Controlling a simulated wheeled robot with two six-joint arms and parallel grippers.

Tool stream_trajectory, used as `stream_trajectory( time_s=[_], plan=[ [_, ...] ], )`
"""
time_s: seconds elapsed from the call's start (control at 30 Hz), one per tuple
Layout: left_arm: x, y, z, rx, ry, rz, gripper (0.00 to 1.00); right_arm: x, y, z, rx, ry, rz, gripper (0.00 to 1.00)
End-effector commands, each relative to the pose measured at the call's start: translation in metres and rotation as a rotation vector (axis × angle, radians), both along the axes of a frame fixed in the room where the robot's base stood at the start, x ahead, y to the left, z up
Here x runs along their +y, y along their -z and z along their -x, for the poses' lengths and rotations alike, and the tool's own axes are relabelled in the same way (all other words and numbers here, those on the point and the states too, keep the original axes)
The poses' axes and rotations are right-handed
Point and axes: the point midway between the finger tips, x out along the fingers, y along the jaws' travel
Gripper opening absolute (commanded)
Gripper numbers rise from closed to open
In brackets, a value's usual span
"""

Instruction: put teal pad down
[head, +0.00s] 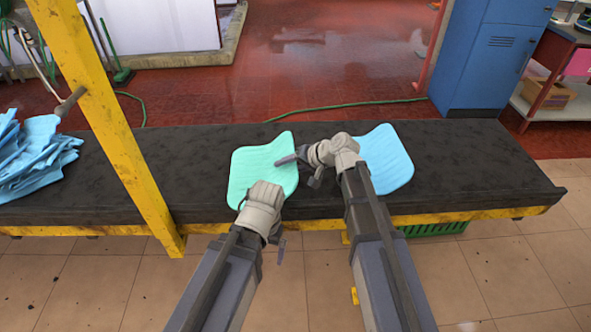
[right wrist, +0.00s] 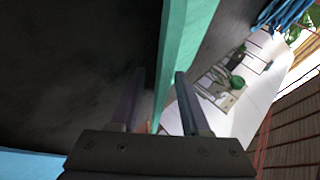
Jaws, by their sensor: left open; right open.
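The teal pad (head: 262,160) is over the black work surface, left of the middle in the head view; I cannot tell whether it lies fully flat on it. My left gripper (head: 264,208) is at its near edge, open, with its fingertips mostly hidden. My right gripper (head: 298,168) is open at the pad's right edge, one finger over the pad. In the right wrist view the edge of the teal pad (right wrist: 183,45) runs between the two open fingers (right wrist: 160,105). A light blue pad (head: 388,165) lies to the right, partly behind my right arm.
The black work surface (head: 470,165) is clear at its right end. A yellow post (head: 105,110) stands at its front left. A pile of blue pads (head: 38,155) lies at the far left. A green crate (head: 437,229) is below the front edge. A blue cabinet (head: 490,60) stands behind.

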Motion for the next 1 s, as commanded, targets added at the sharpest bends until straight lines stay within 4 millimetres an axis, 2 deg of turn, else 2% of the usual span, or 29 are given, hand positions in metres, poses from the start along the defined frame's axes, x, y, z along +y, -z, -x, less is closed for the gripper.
stream_trajectory(
  time_s=[0.03, 0.1, 0.4, 0.8, 0.83, 1.0],
  plan=[
    [0.0000, 0.0082, 0.0000, 0.000, 0.000, 0.000, 1.00, 0.0048, 0.0082, -0.0038, 0.000, -0.001, 0.000, 0.46],
    [0.0000, 0.0107, 0.0000, 0.000, 0.000, 0.000, 1.00, 0.0084, 0.0107, -0.0059, 0.000, 0.000, 0.000, 0.46],
    [0.0000, 0.0101, 0.0000, 0.000, 0.000, 0.000, 1.00, 0.0103, 0.0100, -0.0066, 0.000, 0.002, 0.001, 0.46],
    [0.0000, 0.0101, 0.0000, 0.000, 0.000, 0.000, 1.00, 0.0102, 0.0101, -0.0064, -0.001, 0.001, 0.000, 0.02],
    [0.0000, 0.0101, 0.0000, 0.000, 0.000, 0.000, 1.00, 0.0102, 0.0101, -0.0064, -0.001, 0.001, 0.000, 0.00],
    [0.0000, 0.0101, 0.0000, 0.000, 0.000, 0.000, 1.00, 0.0101, 0.0101, -0.0065, -0.001, 0.001, 0.000, 0.00]
  ],
)
